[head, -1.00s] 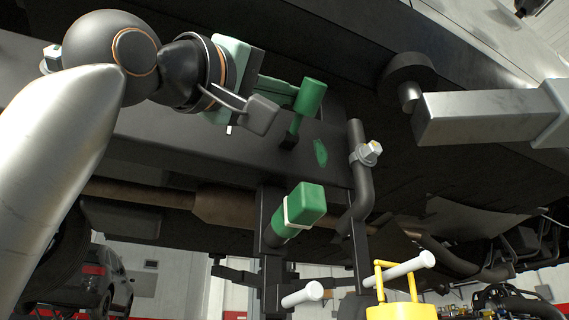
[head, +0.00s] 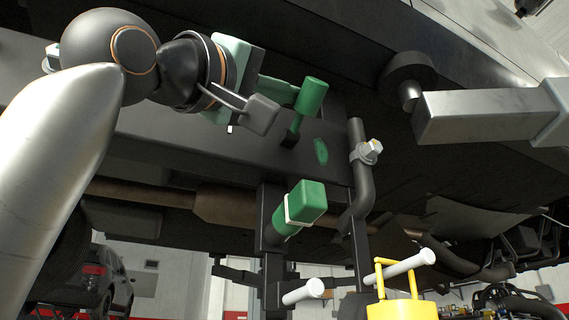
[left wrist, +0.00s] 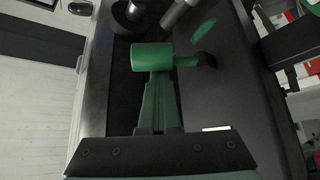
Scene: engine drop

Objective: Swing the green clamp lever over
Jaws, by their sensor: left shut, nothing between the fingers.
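My left gripper (head: 260,116) is shut and empty, just left of the handle and close to the lever's arm. I cannot tell whether the gripper touches the lever. My right gripper is out of view.
A green block with a white band (head: 305,205) sticks out below the lever. A bent dark pipe with a bolt clamp (head: 367,153) hangs to the right. A grey square bar (head: 480,117) and a yellow-topped part (head: 393,309) are farther right. The vehicle's underside is overhead.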

